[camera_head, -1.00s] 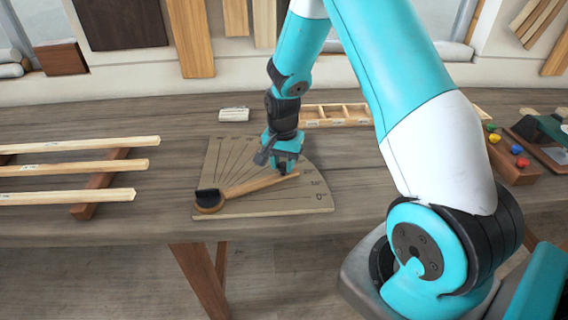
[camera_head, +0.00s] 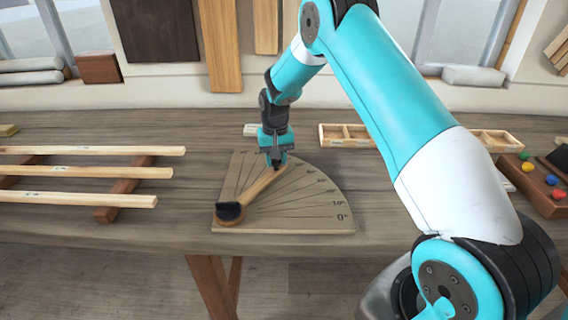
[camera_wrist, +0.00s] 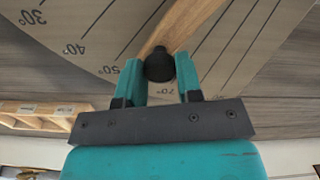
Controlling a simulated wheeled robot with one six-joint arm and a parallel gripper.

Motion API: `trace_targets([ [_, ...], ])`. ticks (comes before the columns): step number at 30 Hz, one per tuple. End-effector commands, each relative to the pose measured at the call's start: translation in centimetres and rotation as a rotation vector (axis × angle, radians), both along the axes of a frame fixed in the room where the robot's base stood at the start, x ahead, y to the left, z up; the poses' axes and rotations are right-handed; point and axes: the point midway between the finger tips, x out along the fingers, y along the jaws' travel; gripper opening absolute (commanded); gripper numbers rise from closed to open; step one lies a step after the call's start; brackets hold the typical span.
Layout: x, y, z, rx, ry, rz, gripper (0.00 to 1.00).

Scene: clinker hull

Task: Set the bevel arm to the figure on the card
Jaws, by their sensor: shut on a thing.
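The bevel board (camera_head: 310,220) is a tan quarter-fan with lines and degree figures, lying on the bench. Its wooden bevel arm (camera_head: 256,190) pivots at a dark hub at the board's near left corner and points up and right. My gripper (camera_head: 275,163) is at its far end. In the wrist view, my gripper (camera_wrist: 160,80) is shut on the black knob (camera_wrist: 159,64) of the bevel arm (camera_wrist: 178,28). The figures 30, 40, 50 and 70 show there; the knob lies between 50 and 70, close above the 70. No readable card shows.
A small white item (camera_head: 250,129) lies behind the board, its face unreadable. A divided wooden tray (camera_head: 345,136) stands behind on the right. Wooden strips (camera_head: 85,172) lie on supports at the left. A box with coloured knobs (camera_head: 535,185) is at the right.

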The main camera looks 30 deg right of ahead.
Motion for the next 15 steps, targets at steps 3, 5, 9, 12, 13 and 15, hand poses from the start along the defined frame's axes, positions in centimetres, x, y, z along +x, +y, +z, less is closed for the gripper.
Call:
trace_targets([
  [3, 0.57, 0.20, 0.02, -0.001, -0.003, 0.025, 0.00],
  [5, 0.70, 0.27, 0.04, -0.001, -0.002, 0.034, 0.00],
  [9, 0.85, 0.34, 0.08, -0.001, -0.003, 0.042, 0.00],
  [12, 0.85, 0.34, 0.09, -0.001, -0.003, 0.042, 0.00],
  [13, 0.85, 0.34, 0.09, -0.001, -0.003, 0.042, 0.00],
  [15, 0.85, 0.34, 0.09, -0.001, -0.003, 0.042, 0.00],
])
